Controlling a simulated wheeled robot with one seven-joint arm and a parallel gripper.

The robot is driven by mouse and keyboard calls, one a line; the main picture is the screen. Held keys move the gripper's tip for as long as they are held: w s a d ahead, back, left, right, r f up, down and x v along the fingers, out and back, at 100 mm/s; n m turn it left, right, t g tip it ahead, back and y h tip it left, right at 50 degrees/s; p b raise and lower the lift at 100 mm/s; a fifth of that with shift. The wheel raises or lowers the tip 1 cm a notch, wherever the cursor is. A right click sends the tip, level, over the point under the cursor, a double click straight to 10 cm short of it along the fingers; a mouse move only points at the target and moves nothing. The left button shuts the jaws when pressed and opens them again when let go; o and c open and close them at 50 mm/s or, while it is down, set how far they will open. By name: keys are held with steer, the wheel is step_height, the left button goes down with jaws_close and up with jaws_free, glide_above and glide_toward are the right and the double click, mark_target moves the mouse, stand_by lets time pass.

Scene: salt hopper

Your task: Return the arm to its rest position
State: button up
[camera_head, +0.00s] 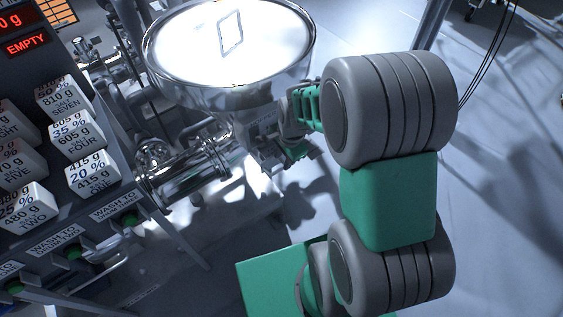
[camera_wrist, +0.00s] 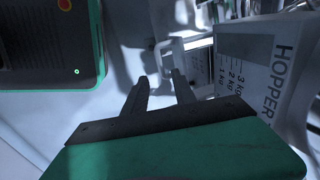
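My arm reaches in from the lower right of the head view, its grey and green links bent over the floor. My gripper (camera_head: 290,157) hangs just below and right of the steel hopper bowl (camera_head: 160,75), partly hidden by my own wrist. In the wrist view my gripper (camera_wrist: 160,77) shows two dark fingers with a gap between them and nothing held there. To the right of the fingers is a pale panel marked HOPPER with a kg scale (camera_wrist: 262,75). Whether the fingers touch anything is not visible, but they look apart from the panel.
Steel pipework (camera_head: 185,170) runs under the bowl. A dark rack at left holds several white labelled blocks (camera_head: 78,137); a display above it reads EMPTY (camera_head: 26,43). A sloping post (camera_head: 433,25) and hanging cables stand behind my arm. The floor at right (camera_head: 505,200) is clear.

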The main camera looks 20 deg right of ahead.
steer(key=shift+s+r, duration=0.15)
steer(key=shift+r, duration=0.65)
steer(key=s+r+n+p, duration=0.3)
steer(key=r+n+p, duration=0.1)
steer(key=r, duration=0.5)
steer(key=s+a+r+n+p, duration=0.1)
steer(key=s+r+n+p, duration=0.2)
steer(key=r, duration=0.6)
steer(key=s+a+r+n+t+p, duration=0.1)
steer(key=s+r+n+p, duration=0.3)
steer(key=r+n, duration=0.3)
step_height(320, 180, up, 3)
steer(key=shift+a+f+n+h+p, duration=0.1)
steer(key=shift+a+n+h+p, duration=0.15)
steer(key=shift+p, duration=0.2)
